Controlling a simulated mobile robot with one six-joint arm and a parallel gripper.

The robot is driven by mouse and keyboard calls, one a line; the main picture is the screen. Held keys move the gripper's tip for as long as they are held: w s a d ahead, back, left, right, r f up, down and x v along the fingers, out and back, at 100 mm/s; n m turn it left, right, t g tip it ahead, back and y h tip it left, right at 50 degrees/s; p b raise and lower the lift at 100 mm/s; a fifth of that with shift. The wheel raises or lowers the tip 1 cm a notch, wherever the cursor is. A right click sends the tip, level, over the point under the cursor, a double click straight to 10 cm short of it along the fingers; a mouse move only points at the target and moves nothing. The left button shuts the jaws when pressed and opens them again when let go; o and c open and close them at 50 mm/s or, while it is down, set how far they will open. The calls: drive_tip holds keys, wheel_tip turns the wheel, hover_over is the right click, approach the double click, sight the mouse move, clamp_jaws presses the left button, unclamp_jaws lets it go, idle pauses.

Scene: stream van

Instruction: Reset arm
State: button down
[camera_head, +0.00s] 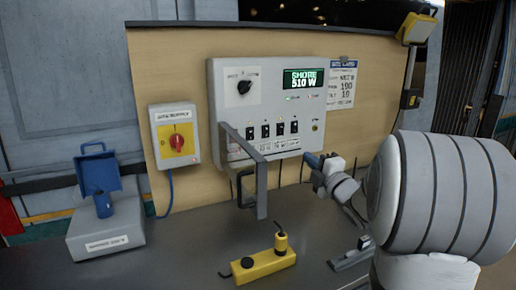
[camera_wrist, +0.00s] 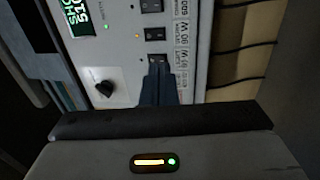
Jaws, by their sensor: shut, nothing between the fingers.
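My gripper (camera_head: 313,160) is in front of the lower right of a grey control panel (camera_head: 225,85), with my white arm reaching in from the right in the head view. In the wrist view its dark blue fingers (camera_wrist: 158,85) are together and empty. Their tips are close to the lowest visible black rocker switch (camera_wrist: 157,60); I cannot tell whether they touch it. The panel's green display (camera_head: 303,78) reads "SHORE 510 W". A black rotary knob (camera_head: 244,87) sits at its upper left, and it also shows in the wrist view (camera_wrist: 104,89). Several rocker switches run along the panel's lower part.
A grey hinged frame (camera_head: 262,185) juts out from the panel, left of my gripper. A red rotary switch (camera_head: 176,142) and an open blue-lidded socket (camera_head: 98,172) are at left.

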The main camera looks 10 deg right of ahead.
drive_tip(key=s+a+m+g+h+p, duration=0.1)
drive_tip(key=s+a+m+g+p, duration=0.3)
drive_tip(key=s, duration=0.5)
drive_tip(key=s+a+f+m+g+h+p, duration=0.1)
drive_tip(key=s+a+m+g+p, duration=0.4)
drive_tip(key=s+m, duration=0.4)
drive_tip(key=s+a+f+m+g+h+p, duration=0.1)
drive_tip(key=s+a+m+g+p, duration=0.3)
drive_tip(key=s+a+m+g, duration=0.3)
drive_tip(key=s, duration=0.4)
drive_tip(key=shift+s+f+g+h, duration=0.15)
drive_tip(key=shift+g+h, duration=0.25)
drive_tip(key=shift+d, duration=0.1)
